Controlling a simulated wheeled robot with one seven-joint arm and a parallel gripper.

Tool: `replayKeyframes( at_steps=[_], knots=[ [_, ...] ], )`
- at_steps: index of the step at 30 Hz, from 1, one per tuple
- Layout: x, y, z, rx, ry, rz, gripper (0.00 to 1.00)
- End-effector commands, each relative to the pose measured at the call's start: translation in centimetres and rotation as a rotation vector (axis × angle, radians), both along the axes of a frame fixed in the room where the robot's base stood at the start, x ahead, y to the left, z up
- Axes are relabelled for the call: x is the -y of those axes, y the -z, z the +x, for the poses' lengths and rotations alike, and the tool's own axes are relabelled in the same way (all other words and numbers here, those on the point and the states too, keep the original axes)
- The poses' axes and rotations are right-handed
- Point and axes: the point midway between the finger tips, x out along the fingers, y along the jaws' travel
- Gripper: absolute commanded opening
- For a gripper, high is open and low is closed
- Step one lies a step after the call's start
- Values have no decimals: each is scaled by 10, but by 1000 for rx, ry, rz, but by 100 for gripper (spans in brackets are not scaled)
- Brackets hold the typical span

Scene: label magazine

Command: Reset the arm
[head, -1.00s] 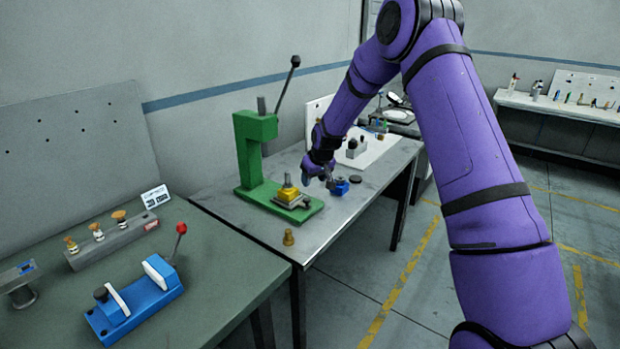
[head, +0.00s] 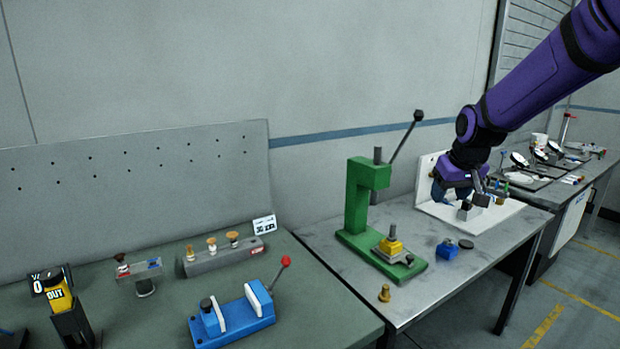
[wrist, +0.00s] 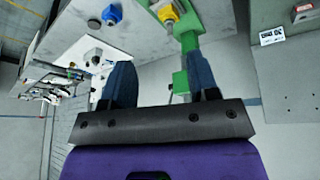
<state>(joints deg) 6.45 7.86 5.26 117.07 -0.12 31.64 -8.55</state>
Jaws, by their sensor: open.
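My purple arm (head: 550,75) reaches in from the upper right in the head view. My gripper (head: 470,198) hangs above the right part of the grey metal table (head: 330,236), in front of a white board stand. In the wrist view my gripper (wrist: 160,82) shows two dark blue fingers spread wide with nothing between them. A small grey block (head: 464,212) shows just below the fingers in the head view; I cannot tell how far apart they are.
A green press (head: 362,200) with a raised lever stands left of my gripper. A blue block (head: 447,250), a dark disc (head: 466,244) and a brass piece (head: 384,293) lie on the table. A blue vise (head: 232,317) stands on the green bench at left.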

Motion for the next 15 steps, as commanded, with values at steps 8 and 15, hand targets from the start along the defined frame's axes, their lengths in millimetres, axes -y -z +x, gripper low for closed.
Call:
replayKeyframes(
  at_steps=[8, 15],
  knots=[
    [-8, -55, -88, 18, 29, -4, 55],
    [-12, -81, -166, 30, 57, 5, 55]
  ],
)
